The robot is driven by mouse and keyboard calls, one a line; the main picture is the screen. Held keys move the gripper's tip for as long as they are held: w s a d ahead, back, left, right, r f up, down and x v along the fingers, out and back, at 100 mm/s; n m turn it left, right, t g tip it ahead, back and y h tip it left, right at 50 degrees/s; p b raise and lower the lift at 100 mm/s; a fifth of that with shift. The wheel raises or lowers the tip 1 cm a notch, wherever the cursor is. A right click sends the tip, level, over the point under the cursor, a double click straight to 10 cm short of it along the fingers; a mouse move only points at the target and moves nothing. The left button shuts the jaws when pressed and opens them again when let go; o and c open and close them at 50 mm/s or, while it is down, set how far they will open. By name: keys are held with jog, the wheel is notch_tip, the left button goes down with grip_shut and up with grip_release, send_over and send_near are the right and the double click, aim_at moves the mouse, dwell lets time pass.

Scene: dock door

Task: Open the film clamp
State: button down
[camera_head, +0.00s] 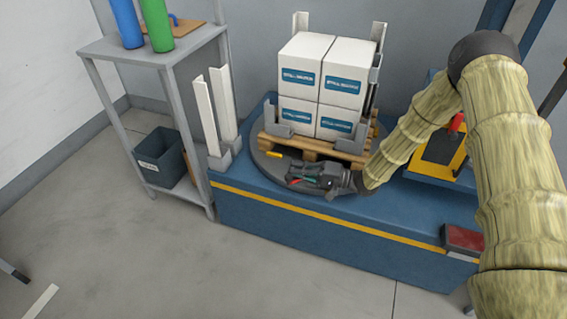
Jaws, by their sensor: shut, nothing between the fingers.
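My gripper (306,175) is shut and empty. It is low over the front of the round grey turntable (262,163), pointing left. Small red and green parts show at its fingers, and I cannot tell whether they belong to a clamp or to the gripper. A small yellow piece (274,154) sits on the turntable to the left, apart from the gripper. I cannot clearly make out the film clamp. A wooden pallet (310,149) with stacked white boxes (305,61) stands on the turntable behind my gripper, with grey-white corner posts around the load.
The blue machine base (330,225) has a yellow stripe. White upright posts (215,110) stand at its left end, beside a grey shelf (140,50) with blue and green rolls and a dark bin (163,157). The floor in front is clear.

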jog(key=n+g, duration=0.1)
jog(key=g, duration=0.1)
jog(key=s+n+g+p, duration=0.1)
jog(key=shift+d+g+y, duration=0.1)
jog(key=shift+g+y, duration=0.3)
jog(key=shift+s+d+r+p, duration=0.1)
jog(key=shift+s+d+p, duration=0.25)
jog(key=shift+s+p, duration=0.6)
jog(key=shift+d+p, duration=0.25)
jog(key=shift+p, duration=0.45)
notch_tip(320, 180, up, 10)
dwell(0.4)
